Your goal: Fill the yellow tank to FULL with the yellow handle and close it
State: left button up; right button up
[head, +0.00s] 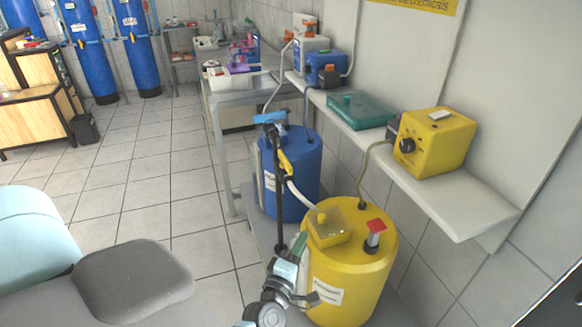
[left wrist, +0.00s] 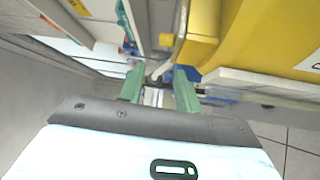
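The yellow tank (head: 372,275) stands at lower right in the head view, with a red-topped fitting (head: 375,235) and a translucent yellow box on its lid. The yellow handle (head: 287,163) sits on the dark upright pipe, above and left of the tank; a white hose runs from it toward the tank. My left gripper (head: 293,262) is at the tank's left side, below the handle. In the left wrist view its two green fingers (left wrist: 159,88) are apart, with nothing clearly held. The yellow tank's side (left wrist: 275,30) fills the upper right there. My right gripper is not in view.
A blue tank (head: 292,175) stands behind the yellow one, with a blue handle (head: 270,117) at the pipe top. A white wall shelf (head: 450,205) carries a yellow pump (head: 440,140) and a teal case (head: 360,109).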

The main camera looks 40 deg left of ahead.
pick_arm(q)
jog(key=w+a+r+n+g+y+b, duration=0.2)
jog(key=w+a+r+n+y, duration=0.4)
jog(key=n, duration=0.7)
jog(key=n+g+y+b, duration=0.2)
jog(key=n+g+y, duration=0.35)
jog(key=n, duration=0.75)
send_near(286, 160)
jog(key=shift+w+a+r+g+h, duration=0.25)
jog(key=shift+a+r+g+h, duration=0.1)
jog(key=shift+a, duration=0.1)
jog(key=shift+w+a+r+n+g, duration=0.15)
jog(key=shift+w+n+g, duration=0.15)
jog(key=shift+n, duration=0.3)
jog(key=shift+w+a+r+n+g, duration=0.1)
jog(key=shift+w+n+g, duration=0.15)
jog(key=shift+n, duration=0.35)
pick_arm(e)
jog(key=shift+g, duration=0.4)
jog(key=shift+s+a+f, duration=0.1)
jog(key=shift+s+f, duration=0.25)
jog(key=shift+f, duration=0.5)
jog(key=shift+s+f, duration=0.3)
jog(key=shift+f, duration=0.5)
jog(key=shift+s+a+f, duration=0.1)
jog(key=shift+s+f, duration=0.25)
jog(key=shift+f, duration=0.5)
